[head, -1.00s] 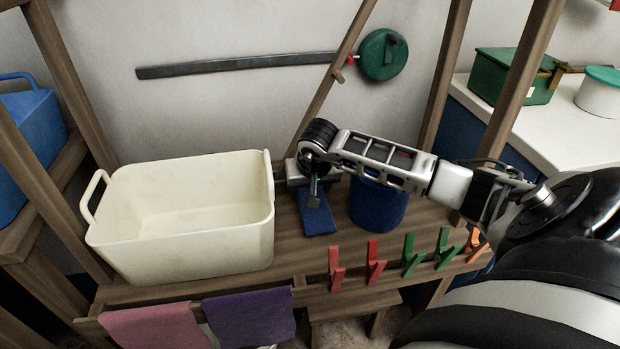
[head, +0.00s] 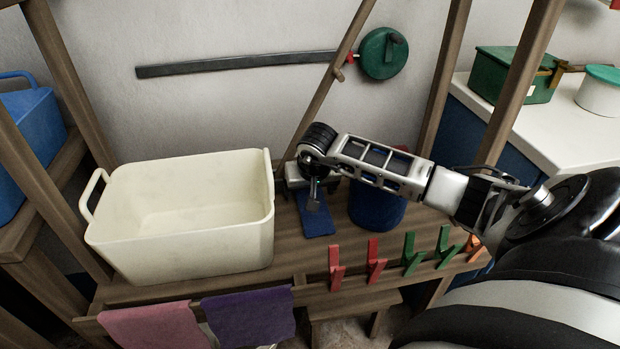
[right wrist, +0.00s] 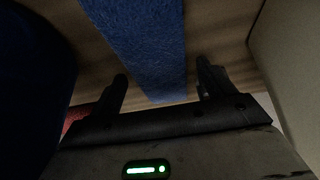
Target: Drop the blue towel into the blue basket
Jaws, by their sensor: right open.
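The blue towel (head: 317,217) lies on the wooden bench between the cream tub and a round blue container. My right gripper (head: 314,197) is over the towel in the head view and partly covers it. In the right wrist view the towel (right wrist: 143,45) runs as a strip between the two open fingers (right wrist: 162,85); I cannot tell if they touch it. The blue container (head: 376,208), which may be the blue basket, stands just right of the towel, partly hidden behind my right arm. My left gripper is not in view.
The cream tub (head: 180,215) stands close on the left. Red, green and orange clips (head: 375,262) line the front edge. Pink (head: 155,326) and purple (head: 250,315) cloths hang below. A blue bin (head: 30,145) sits on the far-left shelf. Wooden posts (head: 445,75) frame the bench.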

